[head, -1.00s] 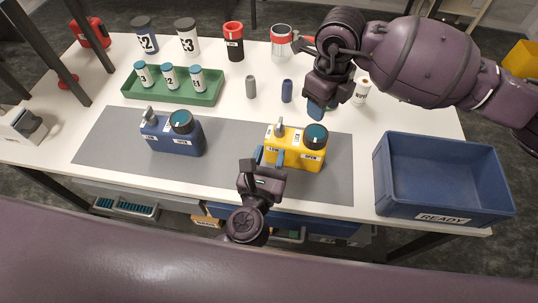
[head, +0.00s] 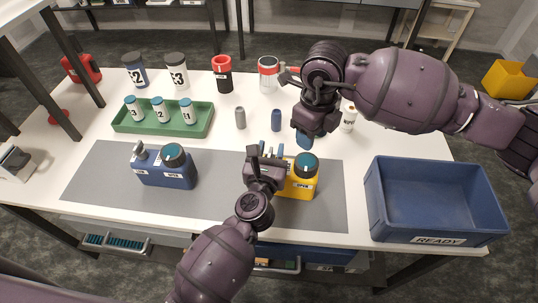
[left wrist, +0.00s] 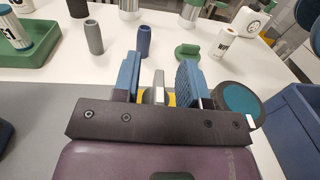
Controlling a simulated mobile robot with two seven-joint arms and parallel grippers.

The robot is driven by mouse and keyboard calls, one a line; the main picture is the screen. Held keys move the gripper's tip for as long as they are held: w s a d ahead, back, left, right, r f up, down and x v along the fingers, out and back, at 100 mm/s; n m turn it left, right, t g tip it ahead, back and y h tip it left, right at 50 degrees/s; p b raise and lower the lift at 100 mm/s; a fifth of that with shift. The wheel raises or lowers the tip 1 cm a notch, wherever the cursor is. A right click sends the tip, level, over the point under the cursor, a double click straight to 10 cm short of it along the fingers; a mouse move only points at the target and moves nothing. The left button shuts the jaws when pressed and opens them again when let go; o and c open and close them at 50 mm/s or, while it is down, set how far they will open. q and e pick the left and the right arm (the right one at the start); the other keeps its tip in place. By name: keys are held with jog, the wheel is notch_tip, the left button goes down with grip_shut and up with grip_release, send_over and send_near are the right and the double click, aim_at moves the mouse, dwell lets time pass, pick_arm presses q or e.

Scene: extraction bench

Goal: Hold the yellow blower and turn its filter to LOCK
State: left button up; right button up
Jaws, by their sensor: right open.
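The yellow blower (head: 301,189) stands on the grey mat (head: 100,182), with a dark filter cap with a teal top (head: 306,164) at its right end. The cap also shows at the right in the left wrist view (left wrist: 243,103). A white label below the cap seems to read OPEN. My left gripper (head: 270,150) is over the blower's left part and hides much of it. In the left wrist view, its blue fingers (left wrist: 158,85) are apart, with a grey upright part and some yellow between them. My right gripper (head: 304,140) is open behind the blower, its fingertips partly hidden.
A blue blower (head: 165,172) stands left on the mat. An empty blue READY bin (head: 432,233) stands at the right. Behind are a green tray (head: 160,128) with bottles, a grey cylinder (head: 240,118), a blue cylinder (head: 276,121) and a white bottle (head: 348,119).

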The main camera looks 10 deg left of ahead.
pick_arm(q)
grip_shut()
jog(key=shift+s+f, duration=0.1)
jog(key=shift+f, duration=0.15)
dwell(0.8)
